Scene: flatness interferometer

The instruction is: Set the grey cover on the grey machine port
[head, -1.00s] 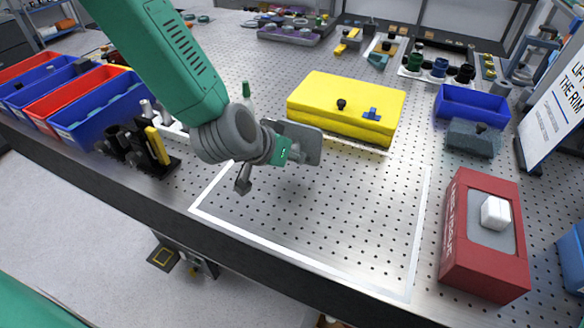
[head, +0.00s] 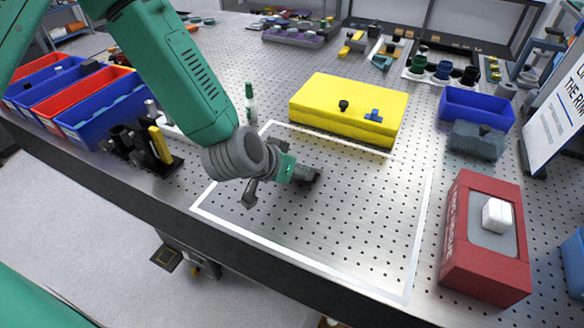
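My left gripper (head: 312,177) is low over the middle of the perforated table, inside the white outlined rectangle (head: 212,213). Its fingers are dark and small, partly hidden by its own wrist, so I cannot tell whether they are open or hold anything. No grey cover and no grey machine port can be clearly picked out. My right gripper is not in view.
A yellow box (head: 330,95) with a black knob and a blue piece stands behind the outline. Red and blue bins (head: 110,112) and a black rack (head: 142,150) are at the left. A small green-capped bottle (head: 250,105) stands nearby. The outline's right half is clear.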

